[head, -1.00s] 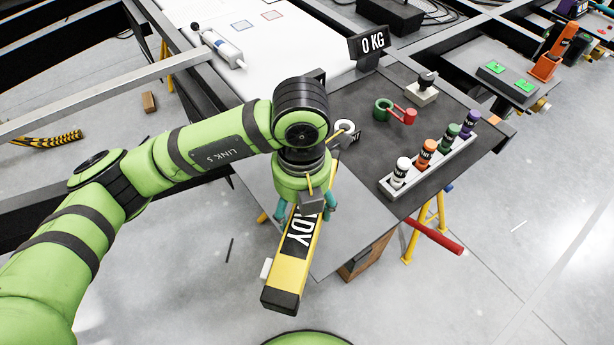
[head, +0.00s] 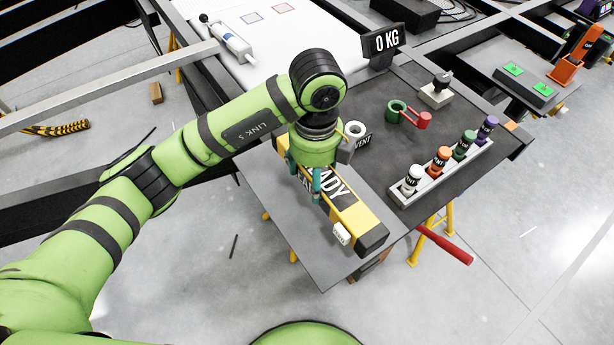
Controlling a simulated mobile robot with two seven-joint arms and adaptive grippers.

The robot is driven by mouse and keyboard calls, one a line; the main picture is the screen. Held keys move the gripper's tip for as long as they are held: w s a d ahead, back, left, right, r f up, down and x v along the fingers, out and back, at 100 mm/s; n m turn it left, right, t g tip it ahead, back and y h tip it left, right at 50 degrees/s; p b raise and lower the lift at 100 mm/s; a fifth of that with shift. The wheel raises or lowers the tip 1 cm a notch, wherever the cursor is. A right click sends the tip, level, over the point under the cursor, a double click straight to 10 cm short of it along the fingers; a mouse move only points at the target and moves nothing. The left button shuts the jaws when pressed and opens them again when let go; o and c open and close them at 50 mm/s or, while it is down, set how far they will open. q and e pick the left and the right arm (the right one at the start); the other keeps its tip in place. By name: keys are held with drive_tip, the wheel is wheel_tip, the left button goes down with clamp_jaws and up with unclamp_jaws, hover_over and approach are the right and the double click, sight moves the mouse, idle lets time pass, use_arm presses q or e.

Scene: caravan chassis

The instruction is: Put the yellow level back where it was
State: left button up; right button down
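The yellow level (head: 347,205) has black ends and a black label with white letters. My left gripper (head: 309,190) is around its middle, with its teal fingers on the level's sides, and appears shut on it. The level lies diagonally over the grey plate (head: 290,225) at the table's front left; I cannot tell whether it touches the plate. A small white block (head: 341,233) shows at the level's near side. My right gripper is not in view.
A white rack (head: 445,172) of several coloured-cap bottles stands right of the level. A green and red shackle-like part (head: 408,114) lies behind. A 0 KG display (head: 385,42) stands at the back. A red bar (head: 445,244) sticks out below the table's right edge.

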sight(307, 177)
use_arm(q)
drive_tip(key=w+f, duration=0.1)
drive_tip(key=w+a, duration=0.1)
drive_tip(key=w, duration=0.1)
drive_tip(key=shift+a+f, duration=0.2)
drive_tip(key=shift+f, duration=0.15)
wheel_tip(307, 177, down, 4)
drive_tip(key=shift+r+p, duration=0.2)
drive_tip(key=shift+p, duration=0.45)
drive_tip(key=shift+f, duration=0.25)
drive_tip(key=shift+f, duration=0.1)
drive_tip(key=o, duration=1.6)
